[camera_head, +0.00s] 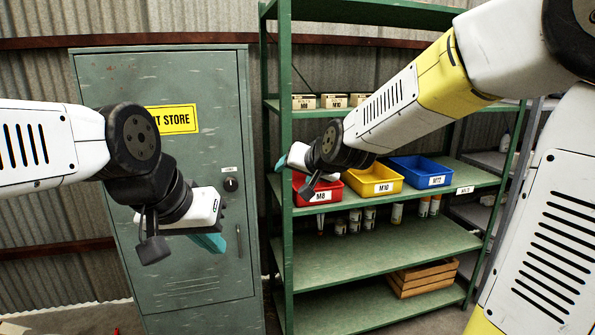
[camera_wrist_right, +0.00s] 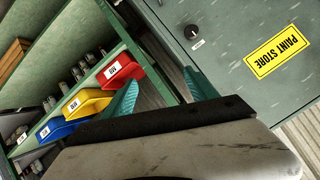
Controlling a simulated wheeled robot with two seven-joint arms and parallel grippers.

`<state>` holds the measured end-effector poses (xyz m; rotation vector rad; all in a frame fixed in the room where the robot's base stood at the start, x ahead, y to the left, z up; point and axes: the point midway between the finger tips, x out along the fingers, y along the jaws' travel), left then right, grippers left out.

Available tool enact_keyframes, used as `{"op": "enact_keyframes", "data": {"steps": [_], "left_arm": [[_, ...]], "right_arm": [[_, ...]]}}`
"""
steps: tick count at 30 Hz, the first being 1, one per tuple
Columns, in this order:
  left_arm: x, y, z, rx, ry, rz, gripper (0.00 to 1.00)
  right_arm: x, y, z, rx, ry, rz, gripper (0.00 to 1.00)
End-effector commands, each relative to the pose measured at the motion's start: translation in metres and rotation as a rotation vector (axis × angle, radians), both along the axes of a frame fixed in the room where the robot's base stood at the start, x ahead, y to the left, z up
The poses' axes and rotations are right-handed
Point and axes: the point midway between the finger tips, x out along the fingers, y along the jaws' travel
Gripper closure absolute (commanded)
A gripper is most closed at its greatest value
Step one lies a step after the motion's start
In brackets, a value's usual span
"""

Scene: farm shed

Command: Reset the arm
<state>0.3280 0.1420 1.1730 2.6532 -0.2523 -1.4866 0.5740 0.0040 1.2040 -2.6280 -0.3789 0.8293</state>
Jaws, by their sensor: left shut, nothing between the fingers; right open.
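My left gripper (camera_head: 211,243) hangs in front of the green metal cabinet, at the left in the head view. Its teal fingers are together and hold nothing. My right gripper (camera_head: 283,162) is near the front left of the green shelf rack, by the red bin. Its arm comes in from the upper right and hides part of the rack. In the right wrist view the two teal fingers of this gripper (camera_wrist_right: 163,94) are spread apart with nothing between them.
The cabinet (camera_head: 110,90) has a yellow PAINT STORE sign. The rack's middle shelf (camera_head: 440,190) bears red (camera_head: 326,196), yellow (camera_head: 374,180) and blue (camera_head: 420,171) bins. Small containers stand below them, and a wooden crate (camera_head: 422,279) is lower. The lower shelf (camera_head: 370,257) is mostly bare.

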Motion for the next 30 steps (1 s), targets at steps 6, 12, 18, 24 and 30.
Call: {"op": "enact_keyframes", "data": {"steps": [6, 12, 18, 24, 30], "left_arm": [[0.0, 0.0, 0.0, 0.0, 0.0, 0.0, 1.0], [0.0, 0.0, 0.0, 0.0, 0.0, 0.0, 1.0], [0.0, 0.0, 0.0, 0.0, 0.0, 0.0, 1.0], [0.0, 0.0, 0.0, 0.0, 0.0, 0.0, 1.0], [0.0, 0.0, 0.0, 0.0, 0.0, 0.0, 1.0]], "right_arm": [[-0.107, -0.08, 0.001, -0.16, 0.155, 0.033, 0.33], [-0.198, -0.128, -0.017, -0.267, 0.3, 0.056, 0.33], [-0.242, -0.145, -0.03, -0.309, 0.374, 0.067, 0.33], [-0.245, -0.146, -0.031, -0.313, 0.38, 0.068, 0.33], [-0.245, -0.146, -0.031, -0.313, 0.38, 0.068, 0.33]]}}
